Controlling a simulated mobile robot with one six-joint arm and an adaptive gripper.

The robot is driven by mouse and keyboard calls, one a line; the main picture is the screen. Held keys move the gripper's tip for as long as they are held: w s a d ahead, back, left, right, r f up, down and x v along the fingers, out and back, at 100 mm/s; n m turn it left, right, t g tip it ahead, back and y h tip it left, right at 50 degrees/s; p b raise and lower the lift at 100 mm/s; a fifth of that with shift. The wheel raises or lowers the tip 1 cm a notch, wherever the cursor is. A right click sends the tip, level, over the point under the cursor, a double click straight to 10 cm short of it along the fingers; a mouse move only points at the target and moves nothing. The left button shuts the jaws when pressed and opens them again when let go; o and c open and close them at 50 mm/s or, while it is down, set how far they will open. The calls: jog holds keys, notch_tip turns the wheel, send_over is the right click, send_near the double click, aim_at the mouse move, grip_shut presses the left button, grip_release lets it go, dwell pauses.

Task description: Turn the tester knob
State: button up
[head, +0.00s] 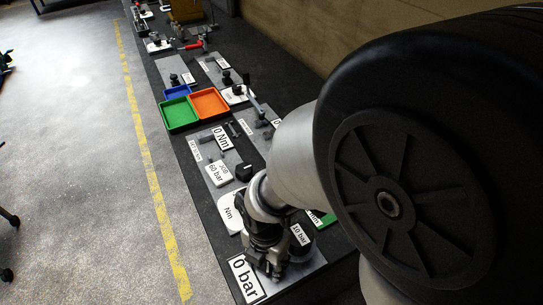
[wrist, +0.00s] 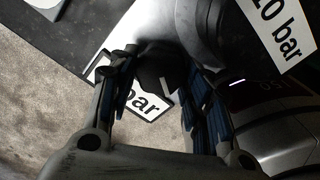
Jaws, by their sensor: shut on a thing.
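The tester knob (wrist: 155,72) is a dark round knob with a white pointer line, seen in the wrist view between my fingers. My gripper (wrist: 158,70) is shut on it from both sides. In the head view my gripper (head: 268,266) points down over the tester plate (head: 312,262) at the near end of the bench, and hides the knob. A "0 bar" label (head: 245,280) lies beside the gripper. A dark round part with a "10 bar" label (head: 300,235) stands just behind; this label also shows in the wrist view (wrist: 283,27).
Another black knob (head: 243,172) and a "60 bar" label (head: 218,173) are farther along the bench. Green (head: 180,112), blue and orange (head: 209,103) trays stand beyond. My arm covers the right side. Open floor with a yellow line (head: 152,180) lies left.

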jog(key=m+p, duration=0.1)
jog(key=m, duration=0.5)
jog(key=shift+w+a, duration=0.1)
jog(key=m+p, duration=0.1)
jog(key=m, duration=0.5)
jog(key=shift+w+m, duration=0.1)
jog(key=shift+m, duration=0.2)
dwell(0.4)
jog(key=o, duration=1.1)
jog(key=shift+c, duration=0.2)
jog(key=shift+r, duration=0.1)
